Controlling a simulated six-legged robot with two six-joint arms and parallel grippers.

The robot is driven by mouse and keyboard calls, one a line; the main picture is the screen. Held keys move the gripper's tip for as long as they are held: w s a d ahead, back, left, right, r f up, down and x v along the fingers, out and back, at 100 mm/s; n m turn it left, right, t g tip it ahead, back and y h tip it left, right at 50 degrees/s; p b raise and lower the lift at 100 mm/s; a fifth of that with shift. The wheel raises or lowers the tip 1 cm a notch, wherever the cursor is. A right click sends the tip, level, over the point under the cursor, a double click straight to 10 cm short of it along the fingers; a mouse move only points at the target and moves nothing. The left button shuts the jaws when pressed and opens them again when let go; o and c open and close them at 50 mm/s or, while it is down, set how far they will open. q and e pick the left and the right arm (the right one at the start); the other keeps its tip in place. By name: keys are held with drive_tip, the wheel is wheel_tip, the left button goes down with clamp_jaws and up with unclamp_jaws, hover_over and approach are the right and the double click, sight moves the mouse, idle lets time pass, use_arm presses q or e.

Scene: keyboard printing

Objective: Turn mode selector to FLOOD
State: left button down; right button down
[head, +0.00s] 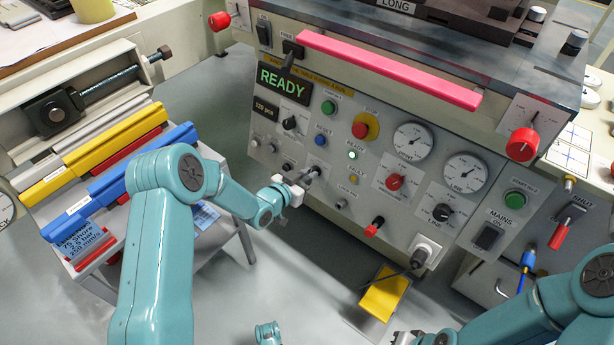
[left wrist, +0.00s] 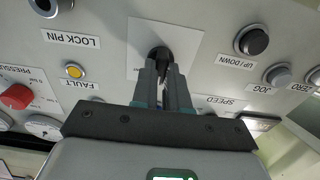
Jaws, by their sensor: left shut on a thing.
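A black selector knob (left wrist: 160,54) on a white plate is between the fingers of my left gripper (left wrist: 162,75) in the left wrist view. The fingers are shut on it. The plate's lettering and the knob's pointer are covered or too small to read. In the head view my left gripper (head: 308,177) is at the lower left part of the control panel (head: 322,219), and it hides the knob there. My right gripper (head: 408,338) shows only in part at the bottom edge of the head view, away from the panel; its fingers cannot be made out.
Near the held knob are a yellow FAULT lamp (left wrist: 74,71), an UP/DOWN button (left wrist: 252,41) and a JOG button (left wrist: 277,75).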

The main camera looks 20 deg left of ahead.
use_arm(q)
drive_tip(key=c, duration=1.1)
unclamp_jaws()
drive_tip(key=shift+c, duration=0.2)
drive_tip(key=p+v, duration=0.4)
drive_tip(key=v, duration=1.2)
drive_tip(key=shift+s+a+r, duration=0.1)
